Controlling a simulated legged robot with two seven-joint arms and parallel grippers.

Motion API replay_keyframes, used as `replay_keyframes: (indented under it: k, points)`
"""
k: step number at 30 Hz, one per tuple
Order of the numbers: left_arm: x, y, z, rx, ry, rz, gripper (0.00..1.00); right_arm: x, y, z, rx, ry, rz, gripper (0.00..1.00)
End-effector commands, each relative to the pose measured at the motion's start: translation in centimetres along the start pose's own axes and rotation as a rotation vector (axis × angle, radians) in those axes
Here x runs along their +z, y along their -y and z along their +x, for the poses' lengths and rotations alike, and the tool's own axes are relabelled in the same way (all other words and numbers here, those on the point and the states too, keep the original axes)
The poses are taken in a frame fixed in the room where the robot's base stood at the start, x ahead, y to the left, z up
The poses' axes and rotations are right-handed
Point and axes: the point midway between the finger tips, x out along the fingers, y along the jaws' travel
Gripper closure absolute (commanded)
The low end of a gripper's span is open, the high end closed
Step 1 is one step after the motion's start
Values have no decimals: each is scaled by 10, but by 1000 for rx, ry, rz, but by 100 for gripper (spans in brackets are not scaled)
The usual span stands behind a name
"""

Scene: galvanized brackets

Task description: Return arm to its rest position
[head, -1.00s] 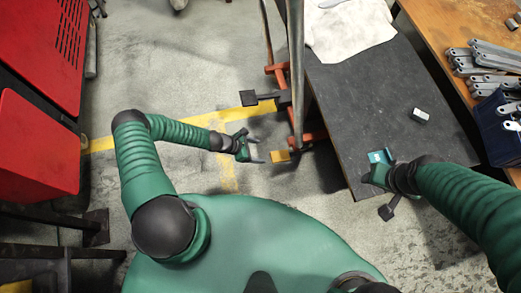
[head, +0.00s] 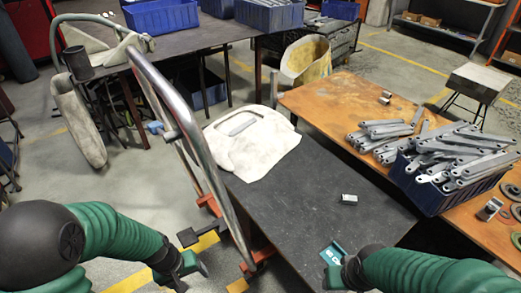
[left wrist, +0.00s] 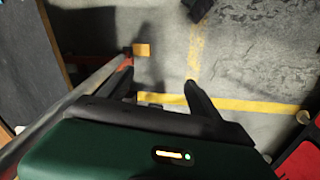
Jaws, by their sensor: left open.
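My left arm (head: 115,235) comes in from the lower left in the head view, green with dark joints. Its gripper (head: 190,272) is near the bottom edge, left of the cart's metal handle, empty and over the floor. In the left wrist view the two dark fingers (left wrist: 163,88) stand apart with floor between them. My right arm (head: 430,270) comes in from the lower right. Its gripper (head: 330,270) is low over the cart's near edge, beside a teal patch; whether its jaws are open or shut cannot be seen.
The dark cart platform (head: 290,210) has a tall metal handle (head: 190,130) close to my left gripper. A white cloth (head: 250,150) and a small metal block (head: 349,199) lie on it. An orange-brown table (head: 330,105) at right holds a blue bin (head: 425,190) of grey brackets.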

Motion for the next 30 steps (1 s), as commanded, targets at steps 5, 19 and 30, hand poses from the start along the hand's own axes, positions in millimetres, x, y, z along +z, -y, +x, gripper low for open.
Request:
replay_keyframes:
  k: [5,19,30]
  points:
    - [21,-4,-57,-61,-84,245,27,0,0,0,0,0,0,52]
    - [36,-20,-203,-96,-140,420,27,-26,0,-109,0,-1,0,52]
    - [27,-44,-354,-95,-141,418,27,-61,0,-258,0,-1,0,52]
